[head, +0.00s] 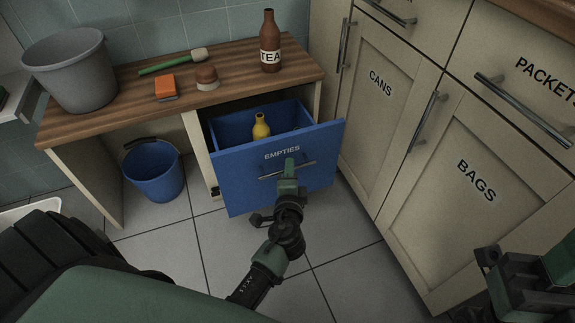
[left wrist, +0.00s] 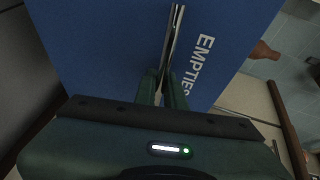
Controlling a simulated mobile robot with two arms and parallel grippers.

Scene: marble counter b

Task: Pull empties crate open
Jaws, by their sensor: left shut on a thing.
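The blue empties crate (head: 235,168) is a drawer under the wooden counter, and it stands partly pulled out. Its front reads EMPTIES, and a yellow bottle (head: 261,127) stands inside. My left gripper (head: 288,168) is shut on the metal bar handle (head: 304,163) of the crate front. In the left wrist view the fingers of my left gripper (left wrist: 163,88) close around the handle (left wrist: 176,35), close to the blue front (left wrist: 110,50). Part of my right arm's end (head: 510,280) shows at the lower right; its fingers are not clear.
On the wooden counter (head: 120,112) are a grey bucket (head: 75,70), an orange sponge (head: 165,88), brushes and a brown TEA bottle (head: 270,45). A blue bucket (head: 153,178) stands left of the crate. The CANS cupboard (head: 375,120) is close on the right. Tiled floor (head: 340,225) before the crate is free.

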